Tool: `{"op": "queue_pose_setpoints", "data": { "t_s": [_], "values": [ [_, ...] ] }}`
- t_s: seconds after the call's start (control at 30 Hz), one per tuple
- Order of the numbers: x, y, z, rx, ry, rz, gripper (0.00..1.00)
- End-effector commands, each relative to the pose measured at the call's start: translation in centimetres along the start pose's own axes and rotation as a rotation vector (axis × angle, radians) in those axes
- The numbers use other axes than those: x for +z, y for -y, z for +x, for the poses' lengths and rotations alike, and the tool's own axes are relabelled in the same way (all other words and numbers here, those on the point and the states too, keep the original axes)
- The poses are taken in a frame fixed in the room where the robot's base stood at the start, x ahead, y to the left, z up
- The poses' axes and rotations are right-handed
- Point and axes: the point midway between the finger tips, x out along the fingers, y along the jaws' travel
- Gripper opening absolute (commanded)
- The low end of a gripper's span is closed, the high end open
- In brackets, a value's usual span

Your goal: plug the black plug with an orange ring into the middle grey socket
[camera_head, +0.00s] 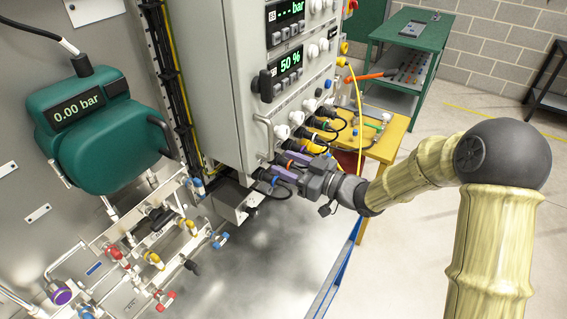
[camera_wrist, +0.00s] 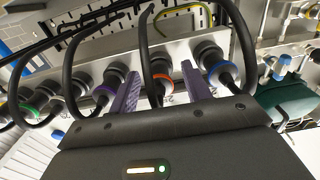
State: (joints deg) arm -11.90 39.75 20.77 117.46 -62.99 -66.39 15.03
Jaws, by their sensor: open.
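The black plug with an orange ring (camera_wrist: 161,88) stands in a row of ringed plugs in the wrist view, its black cable rising from it. My gripper (camera_wrist: 159,76) is open, with one purple finger on each side of this plug; I cannot tell whether either finger touches it. In the head view my gripper (camera_head: 284,165) is at the lower right edge of the grey cabinet, and its fingers and the cables largely hide the plug. I cannot make out the middle grey socket for certain in either view.
Black cables loop over the row. A green gauge (camera_head: 100,125) and valve pipework are at the left. A yellow table (camera_head: 388,143) stands behind my gripper.

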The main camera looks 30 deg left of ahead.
Motion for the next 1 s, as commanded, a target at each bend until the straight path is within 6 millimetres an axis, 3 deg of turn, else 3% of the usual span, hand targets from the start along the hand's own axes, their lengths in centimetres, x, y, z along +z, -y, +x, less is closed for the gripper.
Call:
{"op": "queue_pose_setpoints", "data": {
  "t_s": [0.33,0.5,0.6,1.0],
  "values": [
    [-0.01,-0.01,0.01,0.0,0.0,0.0,0.48],
    [-0.01,-0.02,0.0,0.0,0.0,0.0,0.15],
    [-0.01,-0.02,0.0,0.0,0.0,0.0,0.0],
    [0.01,-0.1,-0.84,0.002,0.0,0.0,0.0]
  ]
}}
